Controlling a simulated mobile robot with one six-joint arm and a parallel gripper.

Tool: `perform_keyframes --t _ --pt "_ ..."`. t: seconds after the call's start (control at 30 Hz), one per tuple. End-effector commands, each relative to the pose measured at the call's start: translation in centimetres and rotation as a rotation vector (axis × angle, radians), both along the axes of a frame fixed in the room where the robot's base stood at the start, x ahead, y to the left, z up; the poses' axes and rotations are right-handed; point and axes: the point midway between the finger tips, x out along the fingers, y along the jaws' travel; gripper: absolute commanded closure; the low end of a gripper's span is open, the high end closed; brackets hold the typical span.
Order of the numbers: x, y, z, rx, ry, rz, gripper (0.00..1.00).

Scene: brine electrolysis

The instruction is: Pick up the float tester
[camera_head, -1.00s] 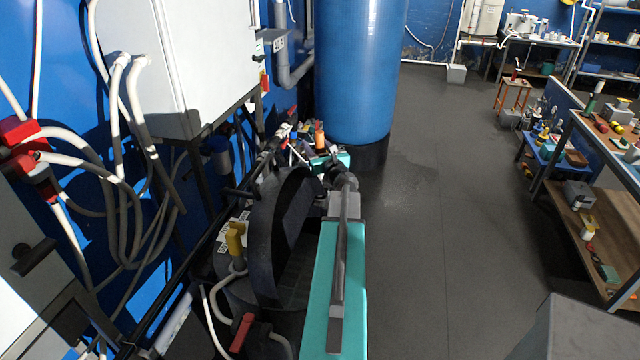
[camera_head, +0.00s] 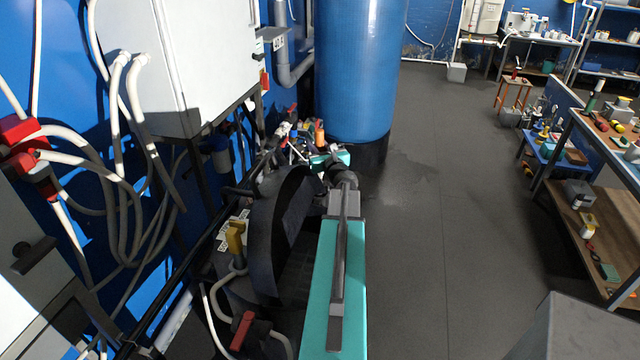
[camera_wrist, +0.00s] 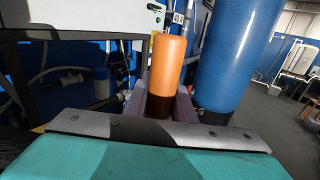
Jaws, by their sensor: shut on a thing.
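The float tester appears as an orange cylinder (camera_wrist: 169,62) with a dark brown lower part, upright in the middle of the wrist view. My gripper (camera_wrist: 163,103) has its purple-grey fingers on either side of it and is shut on it. The cylinder's lower end is hidden behind the grey edge of my wrist. In the head view the orange cylinder (camera_head: 319,133) shows small beyond the far end of my teal arm, in front of the blue tank. My gripper's fingers are too small to make out clearly there.
A large blue tank (camera_head: 360,70) stands just behind the cylinder. A white cabinet (camera_head: 180,60) with hoses hangs on the left wall. Small cluttered items (camera_head: 290,130) lie left of the cylinder. The floor (camera_head: 440,200) to the right is clear, up to a workbench (camera_head: 590,200).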

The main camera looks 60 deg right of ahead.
Motion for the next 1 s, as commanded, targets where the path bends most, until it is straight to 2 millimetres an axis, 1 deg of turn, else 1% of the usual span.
perform_keyframes --t 0.27,0.47,0.67,0.87,1.0 --pt "0.0 0.0 0.1 -0.001 -0.001 0.0 1.0" --pt "0.0 0.0 0.9 -0.002 0.0 0.0 1.0" --pt "0.0 0.0 2.8 -0.003 0.0 -0.001 1.0" --pt "0.0 0.0 5.8 -0.003 -0.001 0.0 1.0" --pt "0.0 0.0 8.2 -0.004 -0.001 0.0 1.0"
